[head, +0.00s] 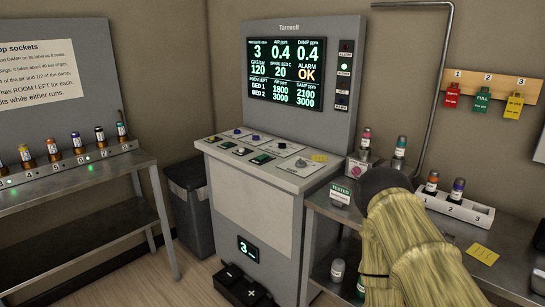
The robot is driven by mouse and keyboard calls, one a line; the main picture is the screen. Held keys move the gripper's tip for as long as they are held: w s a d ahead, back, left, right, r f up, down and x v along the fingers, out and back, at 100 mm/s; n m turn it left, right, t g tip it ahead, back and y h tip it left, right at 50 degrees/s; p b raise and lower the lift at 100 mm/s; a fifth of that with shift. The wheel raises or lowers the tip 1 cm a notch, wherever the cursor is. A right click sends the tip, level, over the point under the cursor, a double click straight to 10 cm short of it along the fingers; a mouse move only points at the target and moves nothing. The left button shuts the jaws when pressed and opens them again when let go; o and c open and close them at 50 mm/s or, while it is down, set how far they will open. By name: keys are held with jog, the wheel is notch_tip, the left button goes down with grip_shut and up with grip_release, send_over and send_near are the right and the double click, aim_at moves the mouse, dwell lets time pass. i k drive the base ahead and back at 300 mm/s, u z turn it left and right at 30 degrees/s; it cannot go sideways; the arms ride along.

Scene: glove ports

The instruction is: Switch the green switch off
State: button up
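The grey Tamvolt console (270,190) stands in the middle of the head view, with a sloping control panel and an upright screen. A small green switch (261,159) sits near the front edge of the panel. Another small dark green control (224,145) lies to its left. Both are too small to tell whether they are on or off. My arm, in a yellowish sleeve with a dark rounded part, shows at the lower right, apart from these controls. My gripper's fingers cannot be seen.
A right-hand bench (440,225) carries several small bottles and a white numbered rack (467,213). A left bench (75,170) holds a row of numbered sockets. A dark bin (190,205) stands left of the console. Space above the panel looks clear.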

aim_at(263, 156)
jog(key=k, duration=0.65)
jog(key=u, duration=0.7)
jog(key=i, duration=0.95)
jog(key=u, duration=0.6)
jog(key=i, duration=1.15)
jog(key=z, duration=1.1)
jog(key=i, duration=0.65)
jog(key=z, duration=0.55)
